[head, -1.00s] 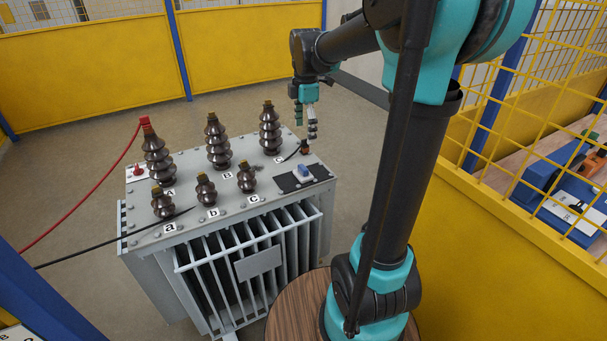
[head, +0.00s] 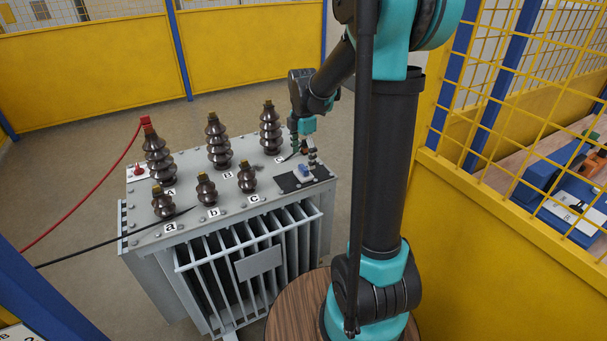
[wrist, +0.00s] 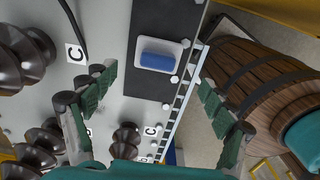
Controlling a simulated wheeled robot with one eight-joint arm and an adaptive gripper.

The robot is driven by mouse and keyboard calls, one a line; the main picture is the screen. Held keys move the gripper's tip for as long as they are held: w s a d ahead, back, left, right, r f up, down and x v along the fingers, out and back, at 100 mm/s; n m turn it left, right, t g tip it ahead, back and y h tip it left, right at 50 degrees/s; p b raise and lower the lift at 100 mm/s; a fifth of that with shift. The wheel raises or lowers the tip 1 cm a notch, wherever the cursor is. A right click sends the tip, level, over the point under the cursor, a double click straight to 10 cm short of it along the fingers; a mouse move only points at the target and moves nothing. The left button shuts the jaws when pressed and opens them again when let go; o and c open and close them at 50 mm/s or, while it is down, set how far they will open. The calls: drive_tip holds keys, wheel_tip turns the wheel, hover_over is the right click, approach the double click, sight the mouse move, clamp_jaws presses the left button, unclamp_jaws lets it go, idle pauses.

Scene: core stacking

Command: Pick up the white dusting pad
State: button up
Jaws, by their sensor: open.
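The white dusting pad (head: 305,178) with a blue top part lies on a black mat (head: 287,184) at the right end of the grey transformer lid. In the wrist view the pad (wrist: 160,43) shows whole, on the dark mat (wrist: 152,18), ahead of my fingers. My gripper (head: 304,153) points down, above and just behind the pad in the head view. In the wrist view my gripper (wrist: 156,82) is open, its green fingers wide apart with nothing between them. The pad appears untouched.
Tall brown insulators (head: 218,145) and shorter ones (head: 206,189) stand on the lid (head: 190,222) to the left. Insulator C (head: 270,130) is close to my gripper. A black cable runs near the mat. Yellow fencing (head: 510,240) stands to the right.

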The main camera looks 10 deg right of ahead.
sight(304, 167)
drive_tip(key=shift+w+d+f, duration=0.1)
drive_tip(key=shift+w+f, duration=0.05)
drive_tip(key=shift+f, duration=1.2)
drive_tip(key=shift+w+d+f, duration=0.1)
drive_tip(key=shift+w+f, duration=0.05)
drive_tip(key=shift+f, duration=1.15)
drive_tip(key=shift+c, duration=0.4)
drive_tip(key=c, duration=1.1)
drive_tip(key=shift+c, duration=0.2)
drive_tip(key=shift+r, duration=0.1)
wheel_tip(304, 167, up, 20)
